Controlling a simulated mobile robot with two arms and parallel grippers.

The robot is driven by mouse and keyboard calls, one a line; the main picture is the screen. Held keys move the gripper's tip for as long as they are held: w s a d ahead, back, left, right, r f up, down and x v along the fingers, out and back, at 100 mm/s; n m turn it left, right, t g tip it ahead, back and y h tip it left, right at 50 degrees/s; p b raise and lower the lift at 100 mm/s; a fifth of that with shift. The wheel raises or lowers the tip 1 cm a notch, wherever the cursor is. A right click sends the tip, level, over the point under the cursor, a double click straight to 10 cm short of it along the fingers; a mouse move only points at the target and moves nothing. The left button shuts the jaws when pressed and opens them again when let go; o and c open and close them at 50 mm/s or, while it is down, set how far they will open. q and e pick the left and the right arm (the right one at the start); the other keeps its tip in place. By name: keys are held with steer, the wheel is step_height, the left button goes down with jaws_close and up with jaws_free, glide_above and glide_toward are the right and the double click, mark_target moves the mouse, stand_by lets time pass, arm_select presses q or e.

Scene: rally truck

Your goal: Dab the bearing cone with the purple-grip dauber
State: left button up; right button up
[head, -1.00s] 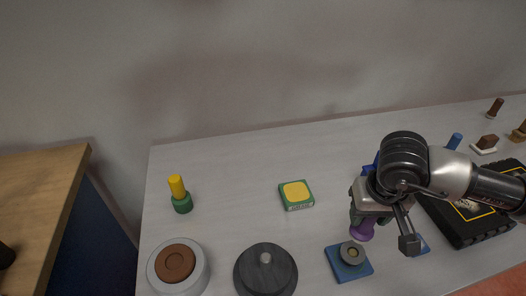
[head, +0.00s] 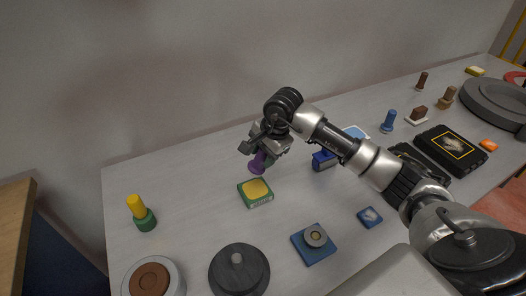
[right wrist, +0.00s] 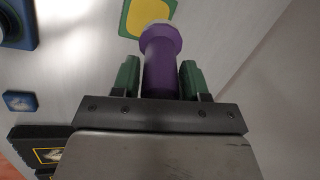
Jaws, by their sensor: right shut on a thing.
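The purple-grip dauber (head: 257,163) is in my right gripper (head: 264,146), which is shut on it. In the right wrist view, the purple grip (right wrist: 160,62) sits between the two green-padded fingers, its pale end pointing at the yellow-topped green pad (right wrist: 147,14). In the head view this pad (head: 254,188) lies on the table just below the dauber; I cannot tell whether they touch. The bearing cone, seemingly the grey ring (head: 316,236) on a blue square base (head: 307,255), stands in front and to the right of the pad. My left gripper is not in view.
A yellow-topped green dauber (head: 138,208) stands at left. A grey dish with a brown centre (head: 149,281) and a dark disc with a knob (head: 239,270) are at the front. A blue block (head: 323,161) and black cases (head: 452,147) lie right.

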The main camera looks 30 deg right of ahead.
mark_target(263, 172)
steer(key=shift+a+f, duration=0.1)
steer(key=shift+f, duration=0.5)
steer(key=shift+f+b, duration=1.35)
steer(key=shift+f, duration=1)
steer(key=shift+f+b, duration=0.5)
steer(key=shift+b, duration=0.05)
stand_by(0.5)
steer(key=shift+r+p, duration=1.65)
steer(key=shift+r, duration=1.85)
